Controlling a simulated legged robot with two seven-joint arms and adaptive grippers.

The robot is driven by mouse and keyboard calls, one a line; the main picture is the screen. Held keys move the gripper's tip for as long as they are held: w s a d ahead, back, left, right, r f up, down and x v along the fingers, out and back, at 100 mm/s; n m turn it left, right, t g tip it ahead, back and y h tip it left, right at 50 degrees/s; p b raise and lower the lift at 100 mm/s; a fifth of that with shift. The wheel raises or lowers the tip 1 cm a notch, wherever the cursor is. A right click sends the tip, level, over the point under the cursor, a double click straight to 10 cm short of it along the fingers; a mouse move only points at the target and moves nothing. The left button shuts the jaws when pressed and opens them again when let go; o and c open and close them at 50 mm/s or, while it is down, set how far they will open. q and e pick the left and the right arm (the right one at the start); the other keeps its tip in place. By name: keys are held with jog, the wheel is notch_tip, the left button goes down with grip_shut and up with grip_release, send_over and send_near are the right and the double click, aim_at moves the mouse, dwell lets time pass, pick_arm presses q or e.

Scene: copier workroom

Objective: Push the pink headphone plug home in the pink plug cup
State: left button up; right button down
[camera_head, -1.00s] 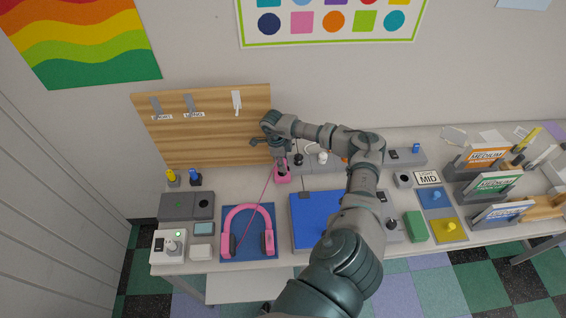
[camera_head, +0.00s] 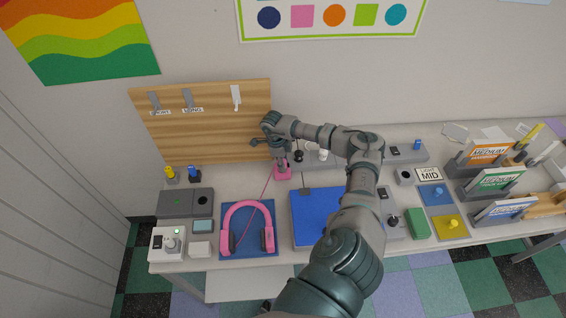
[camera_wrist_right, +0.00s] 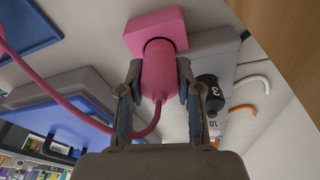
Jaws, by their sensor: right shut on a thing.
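The pink plug cup (camera_head: 283,173) sits on the table in front of the wooden board; it also shows as a pink block in the right wrist view (camera_wrist_right: 154,27). My right gripper (camera_head: 281,158) is over the cup, pointing down. In the right wrist view my right gripper (camera_wrist_right: 158,92) is shut on the pink headphone plug (camera_wrist_right: 160,72). The plug's end is at the cup's dark opening, in line with it; how deep it sits I cannot tell. A pink cord (camera_wrist_right: 75,107) runs from the plug to the pink headphones (camera_head: 229,222). My left gripper is not in view.
The headphones lie on a blue mat (camera_head: 247,253) at front left. A grey block with a black numbered plug (camera_wrist_right: 210,88) and hooks stands right beside the cup. A blue case (camera_head: 320,215) lies in front of it. The wooden board (camera_head: 205,125) stands behind.

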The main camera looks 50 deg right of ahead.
jog(key=shift+f+b, duration=0.4)
jog(key=shift+f, duration=0.25)
jog(key=c, duration=0.7)
grip_release()
jog(key=shift+r, duration=0.3)
jog(key=r, duration=0.3)
jog(key=w+r, duration=0.1)
jog(key=r, duration=0.3)
jog(key=w+r, duration=0.1)
jog(key=r, duration=0.3)
jog(key=shift+a+r, duration=0.1)
jog(key=shift+a, duration=0.25)
